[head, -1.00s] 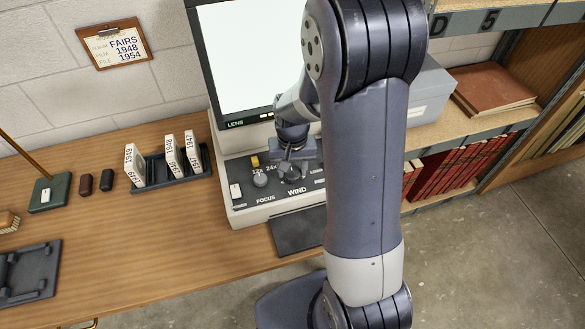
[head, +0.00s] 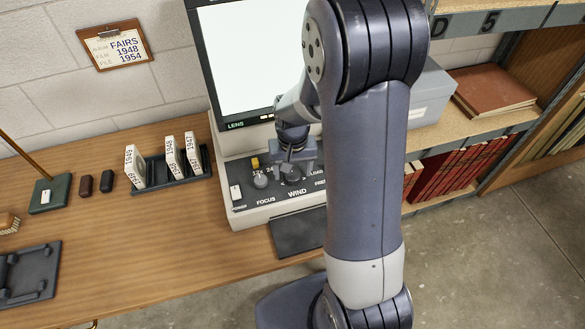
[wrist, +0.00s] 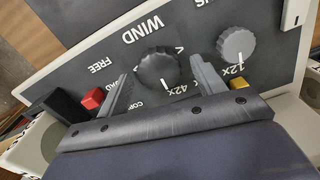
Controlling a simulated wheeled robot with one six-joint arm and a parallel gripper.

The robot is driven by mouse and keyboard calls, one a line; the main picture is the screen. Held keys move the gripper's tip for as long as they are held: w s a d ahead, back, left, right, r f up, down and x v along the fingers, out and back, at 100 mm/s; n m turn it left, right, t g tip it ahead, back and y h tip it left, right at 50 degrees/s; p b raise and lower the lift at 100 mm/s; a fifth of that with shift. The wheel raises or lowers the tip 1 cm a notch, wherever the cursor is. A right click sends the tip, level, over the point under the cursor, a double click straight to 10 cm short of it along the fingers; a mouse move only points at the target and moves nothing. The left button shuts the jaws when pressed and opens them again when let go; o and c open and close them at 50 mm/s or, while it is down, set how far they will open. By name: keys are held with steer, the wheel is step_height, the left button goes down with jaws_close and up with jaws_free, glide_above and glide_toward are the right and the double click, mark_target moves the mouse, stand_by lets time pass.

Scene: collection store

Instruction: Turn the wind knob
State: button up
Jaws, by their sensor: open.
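The dark, ridged wind knob (wrist: 158,70) sits on the sloped black control panel (wrist: 85,60), under the upside-down word WIND in the wrist view. It carries a pale pointer line. My gripper (wrist: 162,82) is open, with one finger on each side of the knob; gaps show between the fingers and the knob. In the head view my gripper (head: 293,168) is over the panel, and the wind knob (head: 292,179) is partly hidden beneath it.
A grey knob (wrist: 236,44), a yellow button (wrist: 238,83) and a red button (wrist: 93,98) lie close to the fingers. The reader screen (head: 245,55) rises behind my gripper. A rack (head: 175,181) with boxes stands to the left on the desk.

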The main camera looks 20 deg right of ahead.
mark_target(292, 173)
steer(key=shift+r, duration=0.1)
step_height(292, 173, up, 11)
steer(key=shift+f, duration=0.2)
stand_by(0.5)
step_height(292, 173, down, 11)
stand_by(0.5)
steer(key=shift+r, duration=0.15)
